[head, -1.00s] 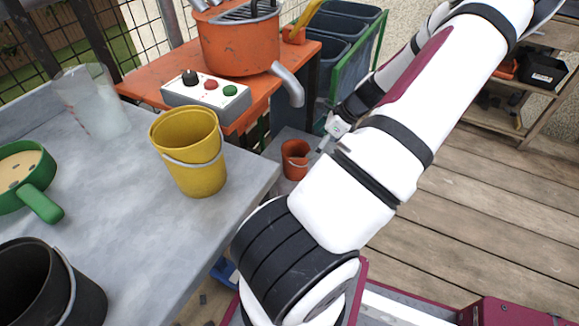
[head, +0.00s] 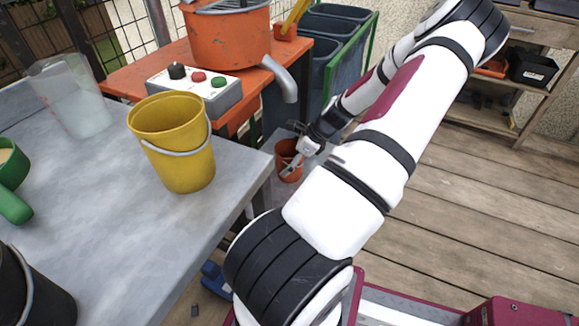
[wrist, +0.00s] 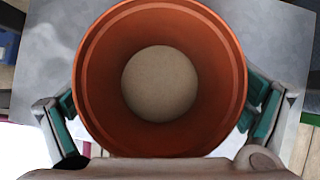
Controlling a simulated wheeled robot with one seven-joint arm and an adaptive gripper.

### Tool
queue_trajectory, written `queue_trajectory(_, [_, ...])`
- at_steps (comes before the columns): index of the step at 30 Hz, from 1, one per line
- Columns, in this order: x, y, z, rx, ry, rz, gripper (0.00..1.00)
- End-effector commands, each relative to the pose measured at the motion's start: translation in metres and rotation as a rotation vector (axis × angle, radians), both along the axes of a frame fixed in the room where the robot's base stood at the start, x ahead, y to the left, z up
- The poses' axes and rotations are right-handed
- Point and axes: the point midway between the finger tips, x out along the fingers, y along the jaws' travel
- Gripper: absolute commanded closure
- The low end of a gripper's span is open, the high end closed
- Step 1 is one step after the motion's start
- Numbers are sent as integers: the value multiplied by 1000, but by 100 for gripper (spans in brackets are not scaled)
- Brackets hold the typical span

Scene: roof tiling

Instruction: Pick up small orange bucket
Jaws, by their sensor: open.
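The small orange bucket (head: 287,160) stands upright on a low grey surface beside the orange mixer table in the head view. In the wrist view I look straight down into the bucket (wrist: 232,60); its round inside shows a pale, tan bottom. My gripper (wrist: 162,122) is open, with one green-padded finger on each side of the bucket. I cannot tell whether the fingers touch its wall. In the head view my gripper (head: 294,150) is at the bucket and partly covers it.
A yellow bucket (head: 178,150) stands on the grey worktable (head: 110,220) at the left. The orange mixer (head: 228,40) with its grey spout (head: 281,78) stands just above and behind the small bucket. Dark bins (head: 335,50) are behind. Wooden floor (head: 480,210) at the right is clear.

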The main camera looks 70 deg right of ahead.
Motion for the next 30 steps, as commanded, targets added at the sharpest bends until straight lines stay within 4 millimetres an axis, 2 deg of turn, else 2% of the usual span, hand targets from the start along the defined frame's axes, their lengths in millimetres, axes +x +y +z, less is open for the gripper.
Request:
queue_trajectory(5, [0,0,1,0,0,0,3])
queue_trajectory(12, [0,0,1,0,0,0,55])
queue_trajectory(14, [0,0,0,1,0,1,67])
queue_trajectory(16, [0,0,1,-1,0,1,67])
queue_trajectory(17, [0,0,1,-1,0,1,74])
queue_trajectory(25, [0,0,3,0,0,1,74])
queue_trajectory(30, [0,0,16,0,1,1,74])
